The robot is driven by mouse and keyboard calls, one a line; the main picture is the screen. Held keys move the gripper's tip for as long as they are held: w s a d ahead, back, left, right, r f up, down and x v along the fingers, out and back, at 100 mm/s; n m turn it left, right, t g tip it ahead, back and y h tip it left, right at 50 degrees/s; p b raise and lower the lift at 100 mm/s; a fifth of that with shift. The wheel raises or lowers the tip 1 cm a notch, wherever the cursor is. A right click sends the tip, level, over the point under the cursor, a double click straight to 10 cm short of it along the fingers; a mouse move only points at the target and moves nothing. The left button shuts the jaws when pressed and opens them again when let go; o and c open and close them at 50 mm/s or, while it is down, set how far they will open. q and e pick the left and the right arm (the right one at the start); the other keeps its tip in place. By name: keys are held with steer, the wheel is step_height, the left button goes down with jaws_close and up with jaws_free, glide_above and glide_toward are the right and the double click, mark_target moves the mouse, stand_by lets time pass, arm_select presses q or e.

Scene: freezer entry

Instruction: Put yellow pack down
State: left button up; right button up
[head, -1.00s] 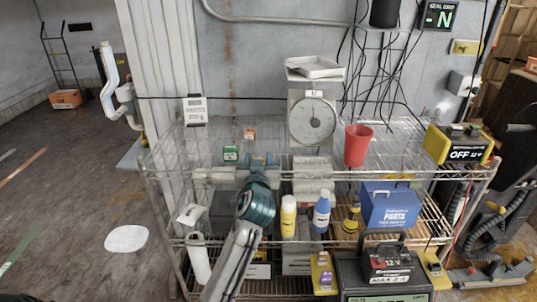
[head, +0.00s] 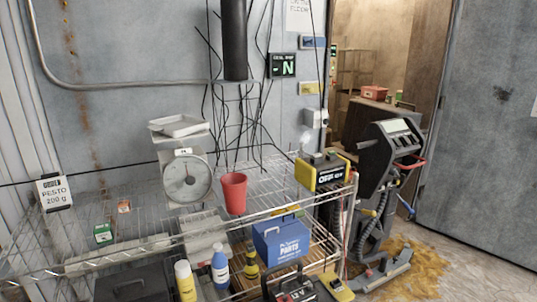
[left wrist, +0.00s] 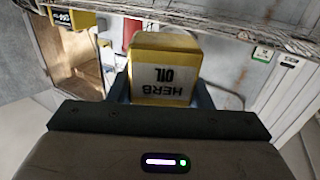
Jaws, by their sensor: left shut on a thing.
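The yellow pack (left wrist: 165,68), lettered HERB OIL, appears upside down in the left wrist view. It sits between the fingers of my left gripper (left wrist: 163,92), which is shut on it. The pack's top or bottom face and its lettered front show; its sides are partly covered by the fingers. Neither the held pack nor my left gripper can be made out in the head view. My right gripper is in neither view. The wire shelf (head: 130,222) has a PESTO 200 g card (head: 55,193) at its left end.
A green box (head: 103,232) and an orange box (head: 124,206) stand on the upper shelf. A scale (head: 186,178), a red cup (head: 233,192) and a yellow-black device (head: 322,172) stand farther right. Bottles and a blue PARTS box (head: 281,238) are below. Bare wire lies between them.

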arm_select(q)
steer(key=s, duration=0.4)
steer(key=w+a+r+n+y, duration=0.1)
steer(key=w+a, duration=0.1)
steer(key=w, duration=0.5)
steer(key=w+a+r+y, duration=0.2)
steer(key=w+a, duration=0.1)
steer(key=w, duration=0.4)
steer(key=w+a+r+n+g+y, duration=0.2)
steer(key=w+a+r+n+y, duration=0.2)
steer(key=w+a+r+y, duration=0.1)
steer(key=w+a+r, duration=0.1)
steer(key=a+r, duration=0.1)
steer(key=a, duration=0.1)
steer(key=shift+w+a+r+n, duration=0.3)
steer(key=shift+w+r, duration=0.05)
steer(key=shift+r, duration=0.05)
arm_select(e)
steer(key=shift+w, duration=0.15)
